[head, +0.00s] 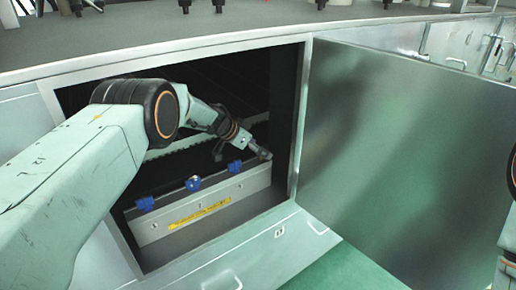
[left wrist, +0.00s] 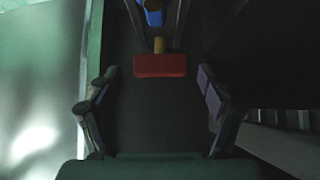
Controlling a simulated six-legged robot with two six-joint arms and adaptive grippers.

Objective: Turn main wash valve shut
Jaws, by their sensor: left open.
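My left arm reaches into the open cabinet, and my left gripper (head: 262,153) is small and dark near the right end of a grey panel. In the left wrist view the left gripper (left wrist: 155,103) is open, with nothing between its fingers. A red handle (left wrist: 160,65) on a brass-coloured stem (left wrist: 159,45) lies just beyond the fingertips, apart from them. A blue part (left wrist: 154,12) shows behind it. In the head view several blue valve-like fittings (head: 193,183) sit along the panel's top; the red handle is not visible there. My right gripper is out of view.
The grey numbered panel (head: 163,225) carries a yellow label (head: 199,213). The cabinet frame (head: 301,125) surrounds my arm closely. The cabinet interior is dark.

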